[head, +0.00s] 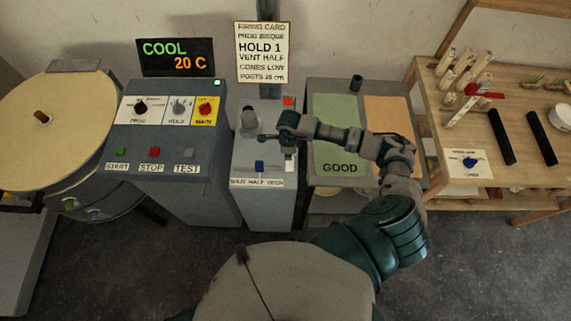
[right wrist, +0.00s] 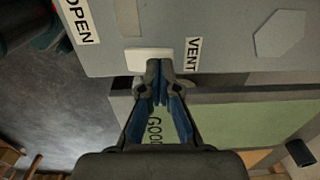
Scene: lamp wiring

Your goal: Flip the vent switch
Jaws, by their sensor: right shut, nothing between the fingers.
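The vent switch shows in the right wrist view as a white rocker (right wrist: 148,57) on a grey panel, beside the VENT label (right wrist: 193,54). My right gripper (right wrist: 159,68) is shut and empty, its tips at the switch's lower edge in that view. I cannot tell whether they touch it. In the head view my right gripper (head: 286,140) is over the narrow grey vent cabinet (head: 250,205), which carries a SHUT HALF OPEN label (head: 257,183) and a blue knob (head: 259,165). My left gripper is not in view.
The controller cabinet (head: 190,180) with START, STOP and TEST buttons stands left of the vent cabinet. A stand with a green GOOD pad (head: 335,115) is right, close under my forearm. A grey post (head: 250,120) rises from the vent cabinet. A wooden bench (head: 530,165) stands far right.

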